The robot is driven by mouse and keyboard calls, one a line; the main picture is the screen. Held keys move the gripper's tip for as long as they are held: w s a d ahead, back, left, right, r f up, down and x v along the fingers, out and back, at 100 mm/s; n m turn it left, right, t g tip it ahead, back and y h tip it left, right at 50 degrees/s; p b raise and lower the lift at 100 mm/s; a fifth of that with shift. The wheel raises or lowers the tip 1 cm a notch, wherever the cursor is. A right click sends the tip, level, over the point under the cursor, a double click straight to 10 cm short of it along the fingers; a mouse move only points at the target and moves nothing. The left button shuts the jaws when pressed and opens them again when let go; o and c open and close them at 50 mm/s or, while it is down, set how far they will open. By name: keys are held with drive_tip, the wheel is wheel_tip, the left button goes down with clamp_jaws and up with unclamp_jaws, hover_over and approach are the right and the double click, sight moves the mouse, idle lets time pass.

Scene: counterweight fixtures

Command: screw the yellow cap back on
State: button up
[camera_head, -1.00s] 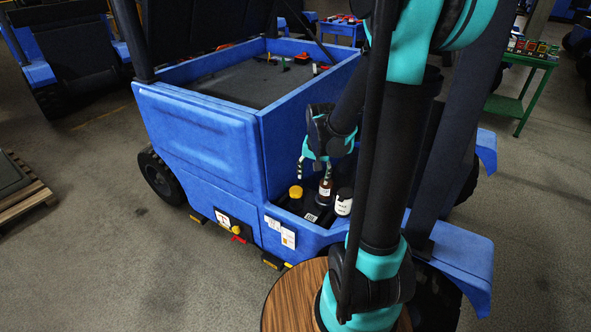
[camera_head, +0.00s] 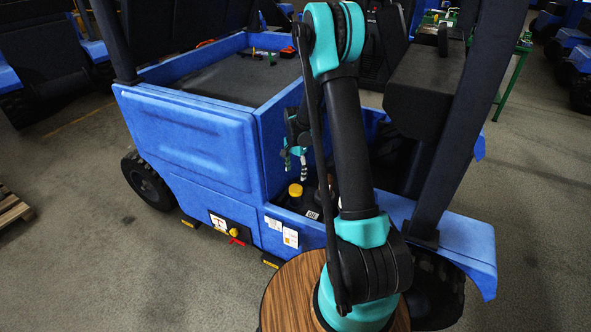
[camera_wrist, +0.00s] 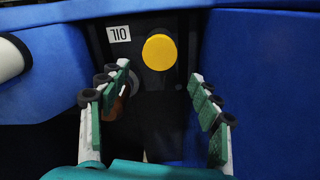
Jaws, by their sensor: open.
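The yellow cap (camera_head: 295,190) is round and sits at the dark recess in the blue vehicle's side. In the wrist view the cap (camera_wrist: 159,52) shows face-on, just beyond my fingertips and roughly between their lines. I cannot tell whether it is seated on a neck or threaded. My gripper (camera_head: 295,162) is open above the cap, with nothing between its fingers. In the wrist view my gripper (camera_wrist: 157,78) has its two fingers spread wide, apart from the cap.
A brown-and-dark round object (camera_wrist: 122,90) is partly hidden behind the left finger, and a white object (camera_wrist: 10,58) is at the left edge. Blue walls (camera_wrist: 250,70) flank the recess.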

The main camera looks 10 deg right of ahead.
sight(296, 188)
drive_tip(key=shift+f, duration=4.65)
drive_tip(key=c, duration=1.1)
drive_tip(key=m, duration=1.3)
drive_tip(key=shift+m, duration=0.4)
drive_tip(key=o, duration=1.1)
